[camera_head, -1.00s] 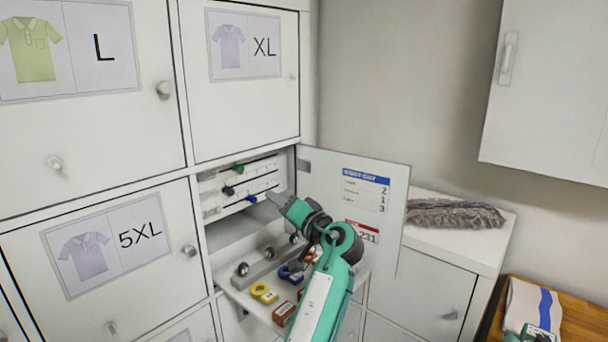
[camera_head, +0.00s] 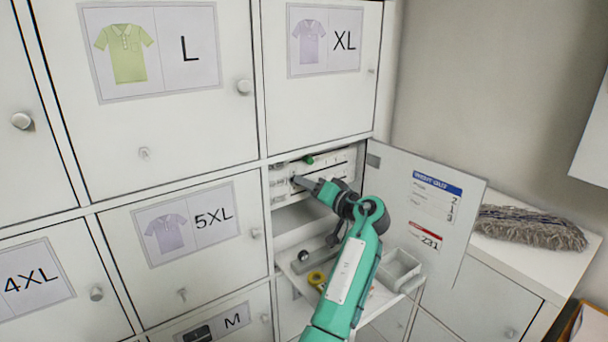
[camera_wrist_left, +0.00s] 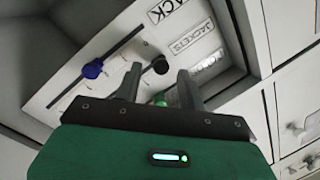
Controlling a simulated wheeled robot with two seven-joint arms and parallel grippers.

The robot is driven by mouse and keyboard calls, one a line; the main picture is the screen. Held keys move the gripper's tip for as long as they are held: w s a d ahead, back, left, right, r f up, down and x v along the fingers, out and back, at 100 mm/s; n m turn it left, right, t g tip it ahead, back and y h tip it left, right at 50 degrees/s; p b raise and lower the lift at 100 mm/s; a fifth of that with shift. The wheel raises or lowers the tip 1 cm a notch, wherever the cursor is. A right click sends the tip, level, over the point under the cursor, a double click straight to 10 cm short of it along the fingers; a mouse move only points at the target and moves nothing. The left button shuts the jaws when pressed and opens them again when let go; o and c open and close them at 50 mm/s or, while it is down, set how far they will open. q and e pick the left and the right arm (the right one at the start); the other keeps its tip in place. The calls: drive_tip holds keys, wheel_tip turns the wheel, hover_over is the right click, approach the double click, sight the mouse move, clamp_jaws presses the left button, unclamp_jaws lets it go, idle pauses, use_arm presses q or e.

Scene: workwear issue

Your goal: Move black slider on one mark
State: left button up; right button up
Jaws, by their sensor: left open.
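The slider panel (camera_head: 334,160) is inside the open cubby below the XL door. In the left wrist view, the black slider (camera_wrist_left: 161,65) sits on its slot, between the fingertips as seen from the wrist. I cannot tell whether they touch it. The blue slider (camera_wrist_left: 93,69) is left of it; the green slider (camera_wrist_left: 161,100) shows between the fingers and also in the head view (camera_head: 309,160). My left gripper (camera_wrist_left: 159,70) is open and points at the panel; in the head view its tips (camera_head: 297,182) hide part of the panel. My right gripper is out of view.
The cubby's open door (camera_head: 400,190), bearing printed cards, stands right of my left arm. A pulled-out shelf below holds a yellow tape roll (camera_head: 316,279) and a pale bin (camera_head: 400,268). A grey mop head (camera_head: 530,228) lies on the cabinet at right.

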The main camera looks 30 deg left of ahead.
use_arm(q)
drive_tip(key=shift+p+x, duration=0.3)
drive_tip(key=shift+x, duration=0.75)
